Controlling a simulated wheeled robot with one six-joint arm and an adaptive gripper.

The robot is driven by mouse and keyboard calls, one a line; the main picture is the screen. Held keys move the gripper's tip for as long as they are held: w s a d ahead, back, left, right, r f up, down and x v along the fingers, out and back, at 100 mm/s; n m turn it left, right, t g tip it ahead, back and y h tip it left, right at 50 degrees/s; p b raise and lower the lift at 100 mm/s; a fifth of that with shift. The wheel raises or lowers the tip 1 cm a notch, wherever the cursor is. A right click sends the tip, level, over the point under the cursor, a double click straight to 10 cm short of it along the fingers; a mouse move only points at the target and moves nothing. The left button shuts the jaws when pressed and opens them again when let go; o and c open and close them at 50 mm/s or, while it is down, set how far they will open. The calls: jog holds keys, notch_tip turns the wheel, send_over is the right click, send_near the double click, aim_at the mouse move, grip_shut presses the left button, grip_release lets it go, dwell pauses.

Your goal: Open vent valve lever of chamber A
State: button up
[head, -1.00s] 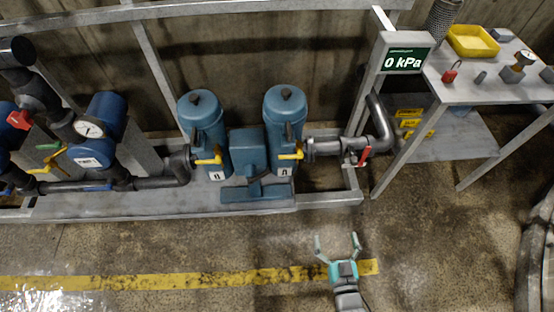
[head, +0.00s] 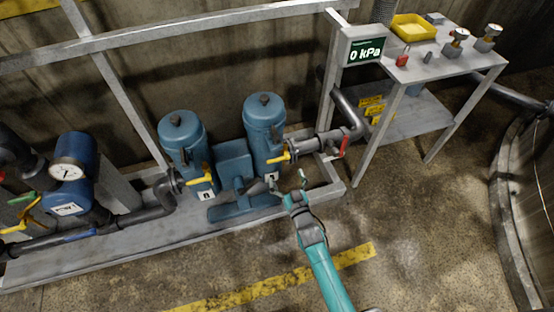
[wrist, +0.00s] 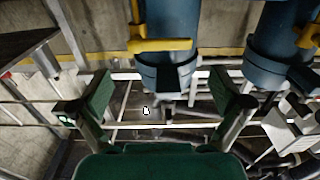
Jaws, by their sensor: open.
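Two blue canisters stand side by side in the head view, a left one (head: 181,143) and a right one (head: 264,124). Each has a yellow lever low on its front: the left lever (head: 202,180) and the right lever (head: 277,157). Both have small white tags whose letters I cannot read surely. My gripper (head: 289,184) is open and empty, in front of and below the right lever in the picture. In the wrist view, my open fingers (wrist: 160,108) frame the lower part of a canister (wrist: 170,25). A roughly horizontal yellow lever (wrist: 160,45) crosses it, apart from the fingers.
A red-handled valve (head: 343,147) sits on the pipe right of the canisters. A display (head: 366,50) reads 0 kPa. A metal table (head: 440,65) stands at the right. Pipes and a gauge (head: 67,171) are at the left. Floor in front is clear.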

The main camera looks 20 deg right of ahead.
aim_at(279, 160)
jog(key=w, duration=0.8)
jog(key=c, duration=1.3)
jog(key=shift+c, duration=0.2)
